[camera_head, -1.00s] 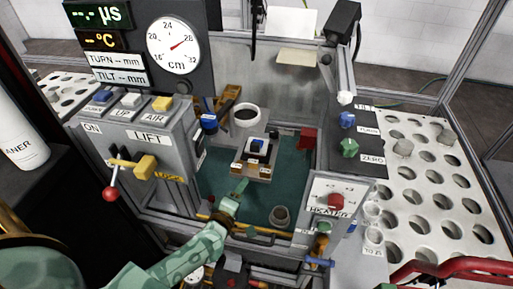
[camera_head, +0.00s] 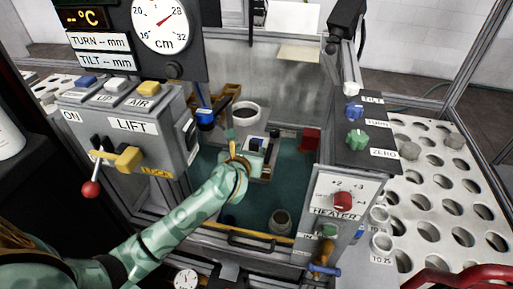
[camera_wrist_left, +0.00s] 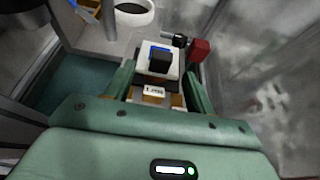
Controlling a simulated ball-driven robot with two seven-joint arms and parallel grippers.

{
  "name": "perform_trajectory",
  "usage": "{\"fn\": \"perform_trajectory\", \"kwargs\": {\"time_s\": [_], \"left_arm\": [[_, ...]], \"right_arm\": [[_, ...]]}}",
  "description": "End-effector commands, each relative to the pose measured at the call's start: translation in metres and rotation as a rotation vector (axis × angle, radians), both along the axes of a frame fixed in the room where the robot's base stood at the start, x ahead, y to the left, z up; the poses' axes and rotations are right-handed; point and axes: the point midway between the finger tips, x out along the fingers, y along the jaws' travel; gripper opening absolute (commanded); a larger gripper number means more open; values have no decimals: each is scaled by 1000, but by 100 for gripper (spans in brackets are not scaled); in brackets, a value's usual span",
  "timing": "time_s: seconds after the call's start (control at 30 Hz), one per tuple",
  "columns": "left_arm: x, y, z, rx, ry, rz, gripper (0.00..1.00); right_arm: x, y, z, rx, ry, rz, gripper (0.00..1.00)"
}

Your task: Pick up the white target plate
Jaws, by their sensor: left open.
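The white target plate (camera_wrist_left: 145,68) is small and squarish and carries a dark block with a blue edge. It sits on a wooden stand (camera_wrist_left: 150,98) with a small label. In the wrist view my left gripper (camera_wrist_left: 157,71) is open, with one green finger on each side of the plate and stand. I cannot tell whether the fingers touch them. In the head view the left gripper (camera_head: 246,145) is over the stand and hides much of the plate. My right gripper is not in view.
A white cup (camera_head: 246,115) stands behind the plate and a red block (camera_head: 311,140) to its right. A grey cup (camera_head: 279,222) is in front on the green floor. The lift box (camera_head: 130,125) and heater panel (camera_head: 336,212) flank this bay.

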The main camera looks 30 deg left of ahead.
Motion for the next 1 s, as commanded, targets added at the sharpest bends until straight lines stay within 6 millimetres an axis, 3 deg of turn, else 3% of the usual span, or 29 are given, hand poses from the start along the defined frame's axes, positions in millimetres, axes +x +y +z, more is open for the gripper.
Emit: {"fn": "perform_trajectory", "kwargs": {"time_s": [0.17,0.43,0.73,0.77,0.9,0.93,1.0], "left_arm": [[13,3,-6,0,0,1,55],[51,11,-22,3,1,0,55],[58,13,-22,2,-1,-1,55],[58,13,-22,2,-1,-1,49],[57,13,-22,2,-1,-1,10],[57,13,-22,2,-1,-1,5],[57,13,-22,2,-1,-1,5]], "right_arm": [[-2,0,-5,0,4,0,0],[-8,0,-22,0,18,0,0],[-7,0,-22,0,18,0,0],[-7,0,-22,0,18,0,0],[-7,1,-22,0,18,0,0],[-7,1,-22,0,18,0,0],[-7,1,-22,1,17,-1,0]]}}
